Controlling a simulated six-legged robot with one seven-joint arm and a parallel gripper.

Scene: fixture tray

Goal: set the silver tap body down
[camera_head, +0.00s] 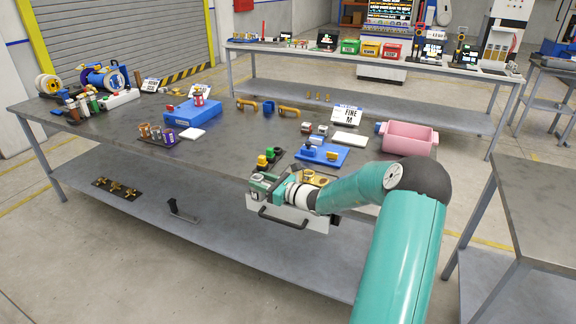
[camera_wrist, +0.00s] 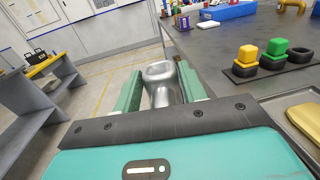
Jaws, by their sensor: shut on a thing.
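The silver tap body (camera_wrist: 160,82) shows in the wrist view between the two teal fingers of my gripper (camera_wrist: 161,88). My gripper is shut on it, and the fingers cover its sides. Its lower part is hidden by my wrist. In the head view my gripper (camera_head: 262,187) is at the front edge of the workbench (camera_head: 225,160), above a pale drawer front with a dark handle (camera_head: 283,222). I cannot make out the tap body clearly there.
Yellow and green blocks on a black holder (camera_wrist: 245,72) stand right of my gripper in the wrist view. A tray with a gold piece (camera_wrist: 306,122) is nearer. A blue fixture (camera_head: 322,155), a white pad (camera_head: 349,138) and a pink bin (camera_head: 408,139) are on the bench.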

